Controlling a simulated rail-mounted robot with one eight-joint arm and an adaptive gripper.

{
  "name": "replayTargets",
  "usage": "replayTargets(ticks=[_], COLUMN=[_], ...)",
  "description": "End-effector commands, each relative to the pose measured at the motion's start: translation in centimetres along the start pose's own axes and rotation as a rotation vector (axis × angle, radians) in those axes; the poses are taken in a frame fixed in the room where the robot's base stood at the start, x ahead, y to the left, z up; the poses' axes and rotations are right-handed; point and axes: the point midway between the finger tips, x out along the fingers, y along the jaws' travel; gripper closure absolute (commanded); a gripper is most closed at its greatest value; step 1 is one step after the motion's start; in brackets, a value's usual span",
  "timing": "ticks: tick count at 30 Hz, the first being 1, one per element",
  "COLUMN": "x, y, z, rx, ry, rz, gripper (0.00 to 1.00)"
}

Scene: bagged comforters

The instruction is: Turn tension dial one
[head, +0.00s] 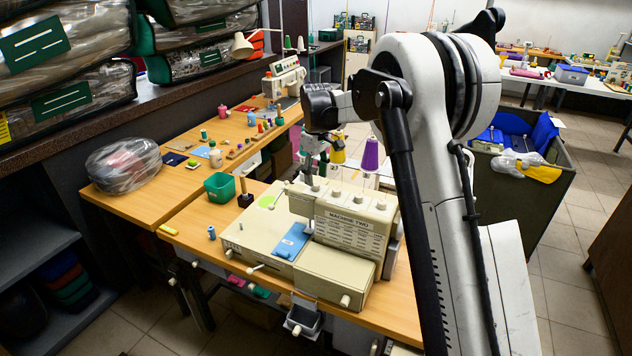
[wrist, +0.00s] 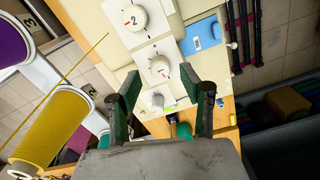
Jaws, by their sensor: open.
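A cream sewing machine (head: 350,222) labelled "MACHINE TWO" stands on the wooden table, with several round dials (head: 358,200) along its top. In the wrist view, a white dial marked 2 (wrist: 134,18) is at the top. Below it, another white dial (wrist: 159,69) sits on a white plate with a red mark, apparently dial one; its number is hard to read. My gripper (wrist: 161,78) is open, its fingertips to either side of this lower dial in the picture; contact cannot be told. In the head view my gripper (head: 313,165) is over the machine's top left end, its tips hard to see.
Yellow (head: 338,151) and purple (head: 370,155) thread cones stand behind the machine; the yellow cone is close left of my gripper in the wrist view (wrist: 52,125). A green cup (head: 219,187) and a bagged bundle (head: 123,164) are on the table at left.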

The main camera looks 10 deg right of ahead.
Motion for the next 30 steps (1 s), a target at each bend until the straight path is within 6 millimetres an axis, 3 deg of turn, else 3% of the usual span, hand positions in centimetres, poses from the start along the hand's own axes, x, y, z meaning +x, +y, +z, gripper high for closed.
replayTargets(ticks=[7,18,27,30], x=[2.6,3.0,3.0,3.0], y=[0.0,0.0,0.0,0.0], z=[0.0,0.0,0.0,0.0], rx=[0.0,0.0,0.0,0.001], ry=[0.0,0.0,0.0,0.0], rz=[0.0,0.0,0.0,0.0], gripper=[0.59,0.59,0.99,1.0])
